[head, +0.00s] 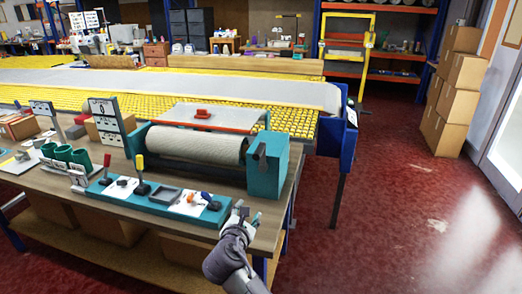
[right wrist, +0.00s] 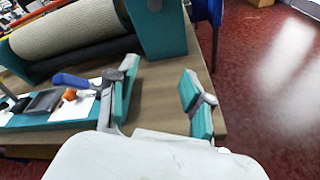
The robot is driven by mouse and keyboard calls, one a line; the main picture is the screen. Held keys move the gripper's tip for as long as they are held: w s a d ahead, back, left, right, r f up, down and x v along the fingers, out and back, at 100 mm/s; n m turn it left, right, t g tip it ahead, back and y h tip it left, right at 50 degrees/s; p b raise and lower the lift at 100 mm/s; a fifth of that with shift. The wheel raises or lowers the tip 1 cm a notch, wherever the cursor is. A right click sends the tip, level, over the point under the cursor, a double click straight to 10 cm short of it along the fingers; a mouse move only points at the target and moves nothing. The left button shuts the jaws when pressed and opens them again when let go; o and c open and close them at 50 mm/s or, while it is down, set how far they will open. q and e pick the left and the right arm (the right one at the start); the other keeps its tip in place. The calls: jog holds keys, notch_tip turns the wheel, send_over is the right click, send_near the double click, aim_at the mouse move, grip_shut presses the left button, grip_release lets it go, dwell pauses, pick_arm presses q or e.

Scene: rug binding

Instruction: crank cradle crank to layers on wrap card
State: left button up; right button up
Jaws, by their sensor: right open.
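The cradle stands on the workbench with a beige roll (head: 197,145) lying in it; the roll also shows in the right wrist view (right wrist: 70,28). A teal end box (head: 268,165) closes its right end and shows at the top of the right wrist view (right wrist: 158,28). A dark part (head: 261,156) on the box may be the crank; its shape is unclear. A grey upright card (head: 104,113) with a dial-like mark stands left of the roll; its text is too small to read. My right gripper (head: 241,217) is open and empty at the bench's front right edge. My left gripper is out of view.
A teal tool tray (head: 150,203) with several small tools lies before the cradle; a blue-handled tool (right wrist: 72,80) is close beside my right gripper's left finger. Green cups (head: 68,157) stand left. A red clip-like object (head: 203,113) sits behind the roll. Red floor right is clear.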

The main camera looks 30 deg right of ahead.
aim_at(259, 152)
notch_tip(259, 152, up, 11)
jog(key=w+d+n+t+h, duration=0.1)
jog(key=w+n+h, duration=0.2)
jog(key=x, duration=0.4)
jog(key=p+x, duration=0.1)
jog(key=x, duration=0.8)
jog(key=shift+s+d, duration=0.2)
jog(key=shift+d, duration=0.15)
grip_shut()
jog(key=shift+f, duration=0.1)
